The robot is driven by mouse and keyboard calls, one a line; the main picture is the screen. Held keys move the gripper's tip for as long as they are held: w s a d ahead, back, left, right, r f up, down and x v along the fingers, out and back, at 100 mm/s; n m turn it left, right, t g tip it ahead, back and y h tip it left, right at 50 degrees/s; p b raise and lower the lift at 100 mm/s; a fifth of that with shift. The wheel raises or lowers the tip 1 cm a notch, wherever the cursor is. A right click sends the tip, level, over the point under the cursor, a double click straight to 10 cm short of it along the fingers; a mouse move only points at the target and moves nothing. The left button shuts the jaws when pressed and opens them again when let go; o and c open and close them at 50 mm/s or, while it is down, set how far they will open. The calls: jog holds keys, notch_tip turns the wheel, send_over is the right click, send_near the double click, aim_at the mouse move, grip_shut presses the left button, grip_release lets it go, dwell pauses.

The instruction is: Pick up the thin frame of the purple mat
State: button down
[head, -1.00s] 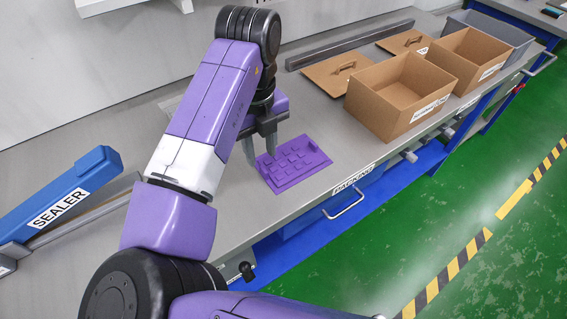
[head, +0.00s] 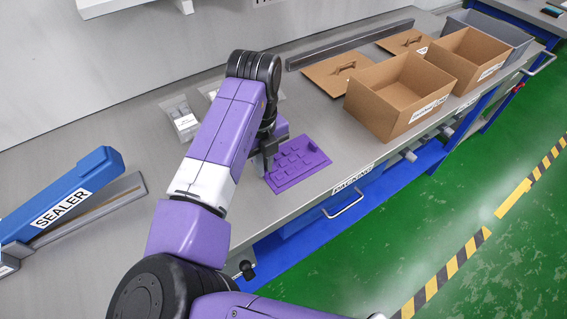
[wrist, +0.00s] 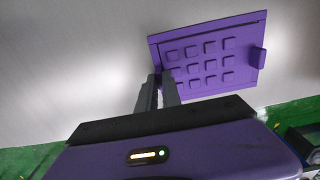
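The purple mat (head: 298,164) lies on the grey bench in the head view, with rows of small raised blocks and a thin frame around them. It also shows in the wrist view (wrist: 210,62), with a tab on its right side. My gripper (wrist: 160,76) is at the left edge of the mat. Its two fingers are close together, one outside the edge and one over the mat, with the thin frame (wrist: 156,52) between their tips. In the head view my gripper (head: 265,168) is at the mat's near-left end, partly hidden by my arm.
Two open cardboard boxes (head: 385,118) (head: 481,42) stand to the right of the mat, with flat brown lids (head: 322,80) behind them. A blue sealer (head: 75,190) is at the left. Small clear packs (head: 183,122) lie behind my arm. The bench's front edge is close to the mat.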

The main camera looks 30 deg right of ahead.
dwell(0.4)
notch_tip(320, 180, up, 25)
jog(key=p, duration=0.5)
dwell(1.2)
dwell(0.3)
